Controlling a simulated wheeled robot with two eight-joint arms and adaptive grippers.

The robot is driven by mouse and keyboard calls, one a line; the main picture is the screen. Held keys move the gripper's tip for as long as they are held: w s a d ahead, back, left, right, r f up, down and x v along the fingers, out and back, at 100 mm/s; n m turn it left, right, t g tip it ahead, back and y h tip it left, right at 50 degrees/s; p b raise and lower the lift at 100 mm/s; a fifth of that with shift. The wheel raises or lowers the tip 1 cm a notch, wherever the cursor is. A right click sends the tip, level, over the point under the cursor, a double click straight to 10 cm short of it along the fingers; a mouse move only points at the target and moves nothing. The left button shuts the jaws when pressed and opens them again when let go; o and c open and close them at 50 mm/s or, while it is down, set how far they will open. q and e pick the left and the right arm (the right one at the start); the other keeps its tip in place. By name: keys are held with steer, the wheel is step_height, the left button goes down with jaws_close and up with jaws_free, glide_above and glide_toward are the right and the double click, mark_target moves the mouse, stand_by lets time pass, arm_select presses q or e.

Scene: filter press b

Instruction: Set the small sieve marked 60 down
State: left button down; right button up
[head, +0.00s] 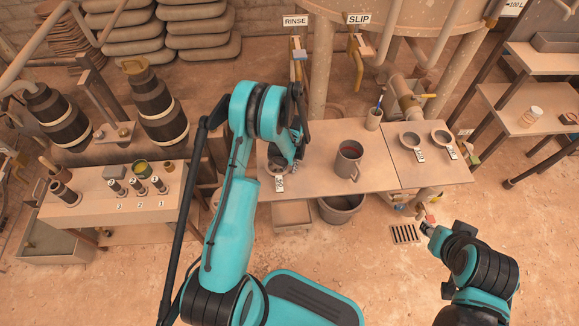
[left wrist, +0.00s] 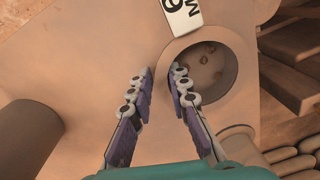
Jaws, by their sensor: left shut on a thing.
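The small sieve (head: 279,164) is a shallow grey ring with a white tag (head: 279,183) on its near side, at the left end of the bench. In the left wrist view, the sieve ring (left wrist: 234,75) shows with its partly cut-off tag (left wrist: 183,14), seen upside down. My left gripper (head: 295,160) is shut on the sieve's rim, with one finger outside the ring and one over its opening; the fingertips show in the left wrist view (left wrist: 161,76). I cannot tell whether the sieve touches the bench. My right gripper (head: 431,228) is low at right, its fingers unclear.
A grey jug (head: 348,160) stands mid-bench (head: 320,184). Two other tagged sieves (head: 411,141) (head: 441,137) lie at the bench's right. A cup with pens (head: 374,119) stands behind. The bench is clear between my left gripper and the jug.

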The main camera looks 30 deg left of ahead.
arm_select(q)
steer(key=c, duration=1.4)
jaws_free()
steer(key=shift+c, duration=0.2)
steer(key=s+d+r+m+t+p, duration=0.1)
steer(key=s+d+r+t+p, duration=0.15)
steer(key=r, duration=1.25)
steer(key=s+d+r+m+t+p, duration=0.1)
steer(key=s+d+r+p, duration=0.15)
steer(key=r, duration=1.25)
steer(key=s+d+r+m+t, duration=0.1)
steer(key=s+d+r+t, duration=0.1)
steer(key=s, duration=0.5)
steer(key=s+d+r+t, duration=0.2)
steer(key=s+r, duration=0.3)
steer(key=s, duration=0.3)
steer(key=shift+d+r+m+h, duration=0.2)
steer(key=shift+d+m+h, duration=0.15)
steer(key=shift+d, duration=0.55)
